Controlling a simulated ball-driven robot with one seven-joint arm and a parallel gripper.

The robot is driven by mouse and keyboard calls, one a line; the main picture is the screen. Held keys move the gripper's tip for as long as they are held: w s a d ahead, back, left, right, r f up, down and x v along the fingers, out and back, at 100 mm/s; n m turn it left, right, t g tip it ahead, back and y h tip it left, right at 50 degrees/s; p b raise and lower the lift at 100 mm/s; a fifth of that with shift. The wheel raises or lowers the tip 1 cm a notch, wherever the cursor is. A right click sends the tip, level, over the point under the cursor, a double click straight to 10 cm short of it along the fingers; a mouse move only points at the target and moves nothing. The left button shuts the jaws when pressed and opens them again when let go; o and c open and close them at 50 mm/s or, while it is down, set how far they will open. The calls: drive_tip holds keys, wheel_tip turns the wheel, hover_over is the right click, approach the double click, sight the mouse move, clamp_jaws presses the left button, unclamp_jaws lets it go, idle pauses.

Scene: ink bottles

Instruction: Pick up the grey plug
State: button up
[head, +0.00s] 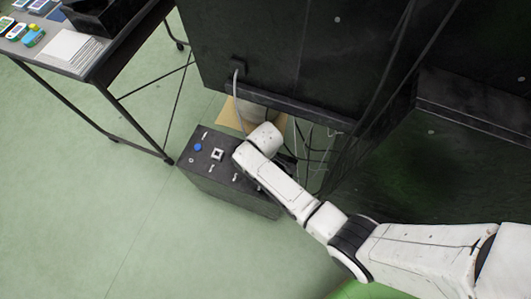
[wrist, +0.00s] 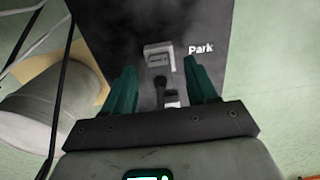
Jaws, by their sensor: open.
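In the wrist view a small grey block (wrist: 158,55), which looks like the grey plug, sits on the dark face of a box (wrist: 110,25), beside white lettering "Park". Below it are a dark knob-like part (wrist: 160,84) and a small pale piece (wrist: 170,98); I cannot tell whether they belong to the plug. My gripper (wrist: 158,66) is open, its two green fingers on either side of these parts with gaps, holding nothing. In the head view the same black box (head: 240,197) stands on the floor; my arm hides the gripper and part of the box's top.
The box top has a blue round part (head: 197,147) and a white square frame (head: 217,154). A pale bucket (head: 250,112) and hanging cables (head: 310,150) are behind, below a large black cabinet (head: 270,50). A table (head: 93,71) stands upper left. The green floor (head: 90,210) is clear.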

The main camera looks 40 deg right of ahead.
drive_tip(key=shift+f, duration=0.55)
drive_tip(key=c, duration=0.9)
drive_tip(key=shift+r, duration=0.15)
drive_tip(key=shift+c, duration=0.2)
